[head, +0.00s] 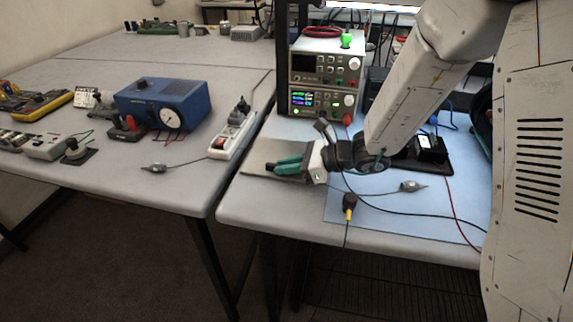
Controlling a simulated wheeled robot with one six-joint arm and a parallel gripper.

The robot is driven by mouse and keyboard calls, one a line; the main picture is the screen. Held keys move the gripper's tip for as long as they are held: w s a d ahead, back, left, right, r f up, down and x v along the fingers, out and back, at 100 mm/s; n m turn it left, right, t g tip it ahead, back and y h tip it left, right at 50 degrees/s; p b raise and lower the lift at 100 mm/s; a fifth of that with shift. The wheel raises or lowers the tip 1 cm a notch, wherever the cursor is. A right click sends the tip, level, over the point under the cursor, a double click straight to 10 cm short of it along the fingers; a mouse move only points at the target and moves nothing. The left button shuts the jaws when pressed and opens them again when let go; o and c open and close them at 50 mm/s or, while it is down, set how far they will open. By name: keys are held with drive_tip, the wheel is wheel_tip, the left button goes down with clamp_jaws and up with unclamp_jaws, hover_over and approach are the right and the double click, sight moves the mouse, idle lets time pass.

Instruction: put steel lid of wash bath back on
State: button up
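A flat grey metal-looking plate (257,148) lies at the left front part of the right-hand table. It may be the steel lid; I cannot tell for sure. My gripper (277,166) points left, with its green fingers low over or on this plate. The fingers look close together, but I cannot tell whether they are open, shut or touching the plate. My gripper hides part of the plate. I cannot make out a wash bath.
Behind my gripper stand stacked bench instruments (325,75). A black device (431,148) is right of my wrist, on the blue mat (390,222). Cables and a yellow-black connector (349,203) lie in front. A power strip (232,135) and a blue box (165,100) are left.

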drive_tip(key=o, duration=0.3)
drive_tip(key=shift+o, duration=0.2)
drive_tip(key=shift+r, duration=0.2)
drive_tip(key=v, duration=1.2)
drive_tip(key=shift+f, duration=0.1)
drive_tip(key=s+d+r+n+g+h, duration=0.2)
drive_tip(key=s+r+n+h, duration=0.1)
drive_tip(key=s+n, duration=0.5)
drive_tip(key=s+d+r+n+g+h, duration=0.2)
drive_tip(key=s+r+n+h, duration=0.2)
drive_tip(key=s, duration=0.8)
wheel_tip(320, 180, up, 2)
drive_tip(key=n, duration=0.4)
drive_tip(key=shift+d, duration=0.4)
drive_tip(key=shift+o, duration=0.5)
drive_tip(key=s+d+r+n+t+h, duration=0.1)
drive_tip(key=s+d+r+n+h, duration=0.1)
drive_tip(key=s+d+n+h, duration=0.3)
drive_tip(key=d, duration=0.3)
drive_tip(key=shift+s+d+r+t+h, duration=0.15)
drive_tip(key=shift+s+r+t+h, duration=0.15)
drive_tip(key=shift+s+t+h, duration=0.1)
